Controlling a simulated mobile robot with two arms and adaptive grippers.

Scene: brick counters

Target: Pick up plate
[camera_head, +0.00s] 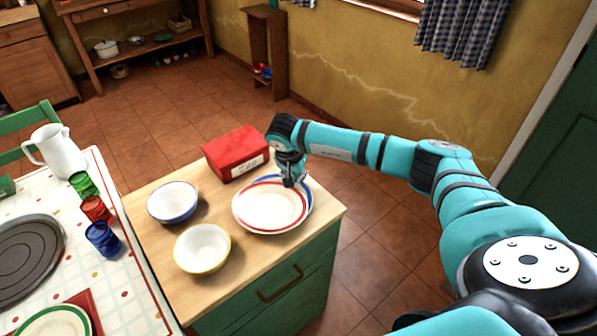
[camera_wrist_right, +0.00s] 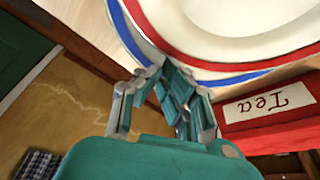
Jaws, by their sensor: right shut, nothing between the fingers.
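A white plate (camera_head: 268,210) with red and blue bands lies on the wooden top of a green cabinet; I cannot tell if it is one plate or a stack of two. My right gripper (camera_head: 291,182) is at the plate's far rim, fingers pointing down, shut and empty. In the right wrist view the plate (camera_wrist_right: 235,48) fills the top, and the fingertips of my right gripper (camera_wrist_right: 178,95) are close to its blue edge. I cannot tell if they touch it. My left gripper is in neither view.
A red tea box (camera_head: 232,150) stands just behind the plate, close to the gripper. A blue-rimmed bowl (camera_head: 173,201) and a yellow-rimmed bowl (camera_head: 202,247) stand left of it. The cabinet top (camera_head: 325,212) ends just right of the plate. A table with glasses is at left.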

